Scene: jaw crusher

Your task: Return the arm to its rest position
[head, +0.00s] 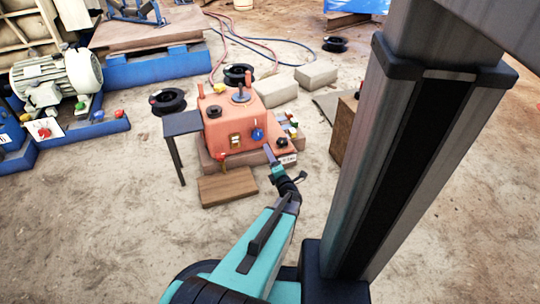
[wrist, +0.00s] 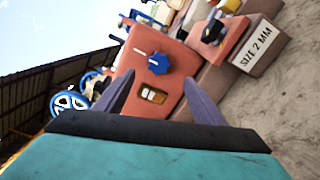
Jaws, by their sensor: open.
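My arm (head: 262,245) reaches forward from the bottom of the head view toward the orange-red crusher (head: 228,122). My gripper (head: 268,152) is at the machine's front right, just below its blue knob (head: 257,134) in the picture. In the wrist view my gripper (wrist: 158,76) has its two purple-grey fingers spread with nothing held between them. I cannot tell whether a finger touches the machine.
A dark side table (head: 182,124) stands left of the machine and a wooden block (head: 228,187) lies before it. A "SIZE 2 MM" label (wrist: 256,45) is at the right. Grey blocks (head: 276,90) and a brown box (head: 344,130) are nearby. Sandy floor is open in front.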

